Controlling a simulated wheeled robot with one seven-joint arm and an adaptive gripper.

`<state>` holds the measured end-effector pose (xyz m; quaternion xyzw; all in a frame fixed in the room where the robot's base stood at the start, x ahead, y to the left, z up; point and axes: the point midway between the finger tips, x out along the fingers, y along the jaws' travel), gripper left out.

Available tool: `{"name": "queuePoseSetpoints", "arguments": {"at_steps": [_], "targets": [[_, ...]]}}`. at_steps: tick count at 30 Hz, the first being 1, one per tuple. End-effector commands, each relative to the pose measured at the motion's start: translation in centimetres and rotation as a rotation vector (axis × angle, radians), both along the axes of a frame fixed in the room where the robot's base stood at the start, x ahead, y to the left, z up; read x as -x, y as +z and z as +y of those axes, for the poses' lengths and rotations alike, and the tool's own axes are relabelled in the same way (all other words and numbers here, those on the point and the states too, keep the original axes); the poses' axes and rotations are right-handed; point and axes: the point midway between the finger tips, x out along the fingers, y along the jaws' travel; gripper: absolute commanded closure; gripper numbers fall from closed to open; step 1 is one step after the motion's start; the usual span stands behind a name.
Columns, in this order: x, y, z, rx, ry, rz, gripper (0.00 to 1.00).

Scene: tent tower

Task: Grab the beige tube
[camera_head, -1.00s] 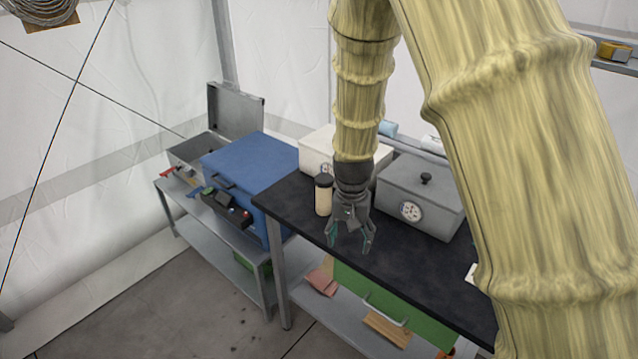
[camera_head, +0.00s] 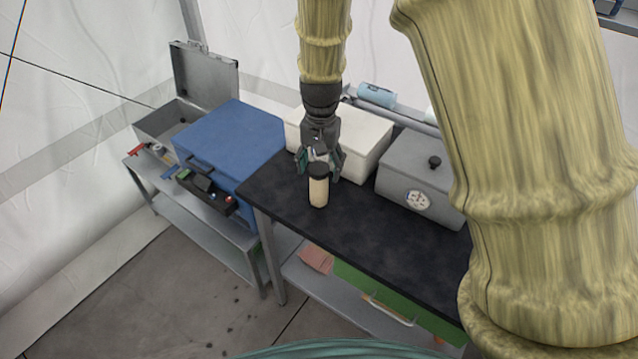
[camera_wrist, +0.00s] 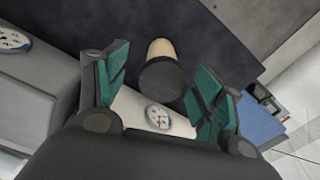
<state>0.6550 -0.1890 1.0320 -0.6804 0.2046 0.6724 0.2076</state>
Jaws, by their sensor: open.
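The beige tube (camera_head: 318,190) has a dark cap and stands upright on the black tabletop, near its left end. In the wrist view the tube (camera_wrist: 160,48) shows with its round dark cap toward the camera, between and beyond the fingertips. My gripper (camera_head: 320,163) is open and just behind the tube in the head view, close to its cap. In the wrist view my gripper (camera_wrist: 163,88) has its green-padded fingers spread, with a gap on both sides of the cap. I cannot tell if any finger touches the tube.
A grey box with a dial (camera_head: 420,180) and a white box (camera_head: 362,140) stand on the black table (camera_head: 350,232) behind and right of the tube. A blue case (camera_head: 235,140) sits on the shelf to the left. The tabletop's front is clear.

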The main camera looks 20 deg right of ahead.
Motion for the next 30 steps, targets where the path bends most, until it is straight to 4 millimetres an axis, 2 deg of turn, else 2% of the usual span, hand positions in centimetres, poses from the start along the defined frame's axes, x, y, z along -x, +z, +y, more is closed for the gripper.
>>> {"name": "queuePoseSetpoints", "arguments": {"at_steps": [3, 7, 14, 24, 30], "targets": [[-0.8, -1.3, -0.1, -0.001, 0.0, 0.008, 0.32], [-1.2, -2.0, -0.1, 0.0, -0.001, 0.011, 0.32], [-1.0, -3.2, -0.2, 0.0, -0.003, 0.012, 0.32], [-1.2, -6.5, -0.2, 0.0, -0.003, 0.012, 0.32], [-1.1, -7.2, -0.2, 0.001, -0.003, 0.011, 0.32]]}}
